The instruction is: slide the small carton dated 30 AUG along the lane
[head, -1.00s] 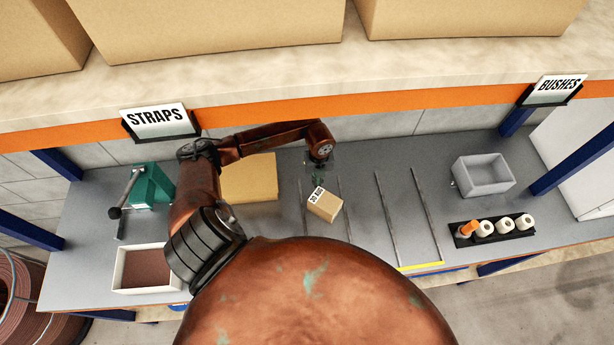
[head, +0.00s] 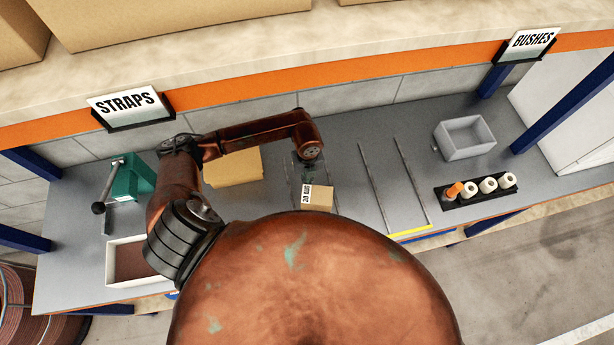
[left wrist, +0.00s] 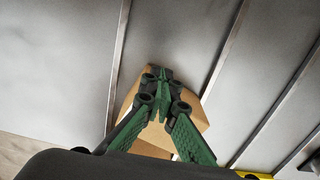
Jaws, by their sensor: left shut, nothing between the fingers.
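The small carton (head: 321,199) is tan with a white label reading 30 AUG. It lies on the grey bench between two thin metal rails, the left lane in the head view. My left gripper (head: 308,174) is at the carton's far side, pointing down. In the left wrist view, the green fingers (left wrist: 163,84) are shut together with nothing between them. The carton (left wrist: 198,110) shows behind and around them there, partly hidden; I cannot tell whether they touch it. My right gripper is not in view.
Another railed lane with a yellow end strip (head: 409,232) lies to the right. Beyond it are a grey bin (head: 466,152) and a black holder (head: 455,202) with several rolls. A larger box (head: 233,168) stands behind my left arm. A white-walled tray (head: 112,262) is at left.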

